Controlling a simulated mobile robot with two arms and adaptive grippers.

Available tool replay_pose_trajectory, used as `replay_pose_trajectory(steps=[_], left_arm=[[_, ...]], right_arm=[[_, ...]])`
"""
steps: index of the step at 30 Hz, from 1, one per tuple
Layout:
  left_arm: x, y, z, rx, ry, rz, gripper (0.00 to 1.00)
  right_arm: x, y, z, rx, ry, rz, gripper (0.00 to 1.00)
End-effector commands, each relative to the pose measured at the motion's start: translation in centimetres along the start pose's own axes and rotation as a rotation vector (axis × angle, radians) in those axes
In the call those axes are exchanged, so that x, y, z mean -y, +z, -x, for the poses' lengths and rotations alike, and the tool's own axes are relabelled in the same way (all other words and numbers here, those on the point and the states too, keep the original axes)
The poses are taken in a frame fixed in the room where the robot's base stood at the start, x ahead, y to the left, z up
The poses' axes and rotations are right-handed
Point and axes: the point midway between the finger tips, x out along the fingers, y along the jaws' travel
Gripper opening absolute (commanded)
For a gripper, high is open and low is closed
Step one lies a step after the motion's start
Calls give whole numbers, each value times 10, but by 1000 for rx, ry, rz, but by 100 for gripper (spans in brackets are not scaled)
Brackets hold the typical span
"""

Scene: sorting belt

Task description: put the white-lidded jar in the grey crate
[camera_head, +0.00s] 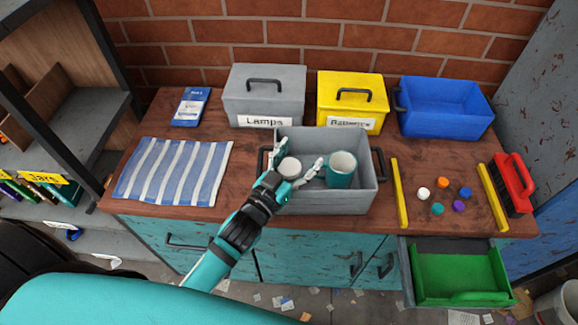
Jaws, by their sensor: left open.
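The open grey crate (340,203) stands near the front edge of the bench, in the middle of the camera_head view. A jar with a round white lid (289,168) is inside its left part, lid up; its lower body is hidden. My left gripper (297,164) reaches over the crate's front left wall. Its fingers are spread apart around the jar, one to the left and one to the right. Whether they touch it I cannot tell. My right gripper is not in view.
A teal cup (342,172) is in the crate's right part. Behind stand a closed grey box (264,95), a yellow box (352,100) and a blue bin (445,108). A striped cloth (173,170) lies left. Coloured caps (458,206) lie right, above an open green drawer (460,275).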

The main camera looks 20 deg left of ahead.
Motion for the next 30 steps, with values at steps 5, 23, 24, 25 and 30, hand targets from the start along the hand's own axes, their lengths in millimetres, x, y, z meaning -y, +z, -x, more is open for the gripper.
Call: replay_pose_trajectory(steps=[5, 23, 24, 25, 30], left_arm=[[0, -5, 19, 3, 0, 1, 71], [0, -8, 118, 0, 0, 0, 71], [0, -8, 120, -1, 0, 0, 71], [0, -9, 120, -1, 0, 0, 71], [0, -9, 120, -2, 0, -1, 71]], right_arm=[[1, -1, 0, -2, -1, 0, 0], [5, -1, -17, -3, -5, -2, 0], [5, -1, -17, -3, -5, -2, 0], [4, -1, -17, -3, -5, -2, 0], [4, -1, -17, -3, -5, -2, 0]])
